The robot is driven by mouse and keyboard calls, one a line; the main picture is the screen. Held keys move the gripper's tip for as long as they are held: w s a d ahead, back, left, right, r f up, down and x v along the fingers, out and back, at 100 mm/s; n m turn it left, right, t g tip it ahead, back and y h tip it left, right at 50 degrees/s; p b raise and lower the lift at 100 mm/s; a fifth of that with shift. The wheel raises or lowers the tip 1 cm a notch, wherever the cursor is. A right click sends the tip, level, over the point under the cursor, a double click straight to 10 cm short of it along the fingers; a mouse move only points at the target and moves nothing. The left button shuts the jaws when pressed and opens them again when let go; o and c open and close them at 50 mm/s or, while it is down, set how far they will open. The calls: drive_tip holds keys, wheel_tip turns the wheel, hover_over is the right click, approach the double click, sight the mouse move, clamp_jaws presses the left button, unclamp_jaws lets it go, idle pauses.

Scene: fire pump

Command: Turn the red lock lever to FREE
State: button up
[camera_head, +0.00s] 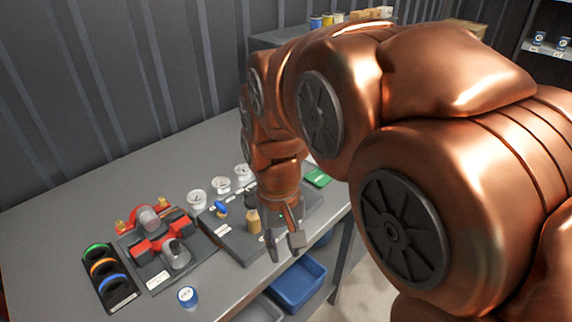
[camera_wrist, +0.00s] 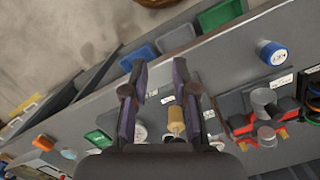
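My gripper (camera_head: 285,245) is open and points down over the front edge of a dark control panel (camera_head: 232,238). In the wrist view its two fingers (camera_wrist: 160,75) are apart with nothing held between the tips. A tan cylindrical knob (camera_head: 253,222) stands on the panel, just left of my gripper; it also shows in the wrist view (camera_wrist: 176,122), between the fingers. A blue lever (camera_head: 221,209) sits on the panel further left. I cannot make out a red lock lever on the panel; my arm and fingers hide part of it.
Gauges (camera_head: 221,185) line the panel's back. An orange object (camera_wrist: 44,142) lies beyond the green pad (camera_wrist: 97,138).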

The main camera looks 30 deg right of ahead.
drive_tip(key=w+d+m, duration=0.2)
drive_tip(key=w+d, duration=0.5)
drive_tip(key=w, duration=0.2)
drive_tip(key=w+d+m+t, duration=0.1)
drive_tip(key=w+d+m, duration=0.1)
drive_tip(key=w+d, duration=0.4)
drive_tip(key=w+d+m, duration=0.2)
drive_tip(key=w+d, duration=0.5)
drive_tip(key=w, duration=0.5)
drive_tip(key=shift+w+d+f+m+b, duration=0.2)
drive_tip(key=shift+w+d+m+b, duration=0.1)
drive_tip(key=shift+w+d+b, duration=0.1)
drive_tip(key=shift+w+d+f, duration=0.1)
drive_tip(key=shift+w+f, duration=0.1)
drive_tip(key=shift+f+p, duration=0.85)
drive_tip(key=shift+f, duration=2.9)
clamp_jaws()
